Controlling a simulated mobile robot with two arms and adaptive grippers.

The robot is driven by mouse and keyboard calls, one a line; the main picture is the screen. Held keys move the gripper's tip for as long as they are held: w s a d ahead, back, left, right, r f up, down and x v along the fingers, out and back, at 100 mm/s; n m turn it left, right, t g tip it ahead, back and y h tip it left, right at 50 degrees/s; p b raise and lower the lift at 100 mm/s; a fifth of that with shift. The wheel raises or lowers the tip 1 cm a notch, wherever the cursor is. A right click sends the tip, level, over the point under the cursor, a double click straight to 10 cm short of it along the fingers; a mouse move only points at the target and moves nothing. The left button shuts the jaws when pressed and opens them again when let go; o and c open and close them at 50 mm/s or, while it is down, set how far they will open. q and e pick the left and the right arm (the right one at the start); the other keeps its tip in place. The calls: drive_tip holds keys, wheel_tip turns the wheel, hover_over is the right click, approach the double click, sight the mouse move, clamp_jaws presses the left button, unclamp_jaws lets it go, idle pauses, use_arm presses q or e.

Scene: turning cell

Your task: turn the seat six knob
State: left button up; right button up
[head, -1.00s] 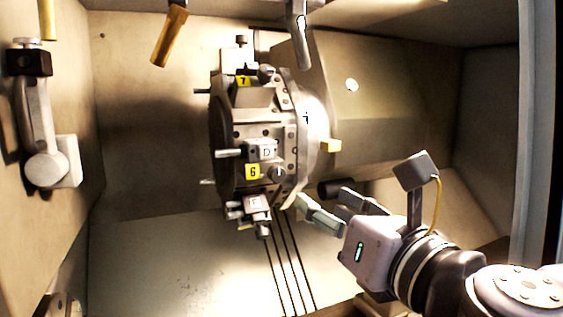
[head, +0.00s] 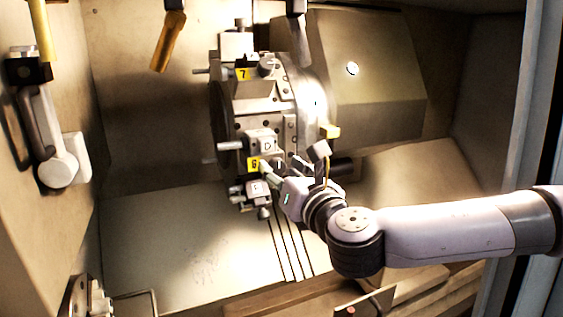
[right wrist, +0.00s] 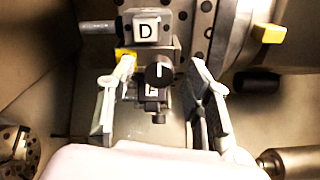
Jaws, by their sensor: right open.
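The turret (head: 262,110) carries a yellow label with a 6 (head: 254,165), with a block marked D (head: 264,141) above it and another lettered block (head: 254,190) below. In the right wrist view the seat six knob (right wrist: 160,75) is dark and round with a pale line pointing roughly upright. The label edge (right wrist: 125,56) shows to its left. My right gripper (head: 280,166) is open at seat six. In the right wrist view its fingers (right wrist: 163,70) stand either side of the knob, apart from it. In the head view my gripper hides the knob. My left gripper is not in view.
A 7 label (head: 243,74) and its knob (head: 267,64) sit higher on the turret. A jointed arm (head: 47,140) is on the left wall. The floor below is open.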

drive_tip(key=shift+w+a, duration=0.15)
drive_tip(key=shift+w, duration=0.1)
drive_tip(key=shift+c, duration=0.3)
clamp_jaws()
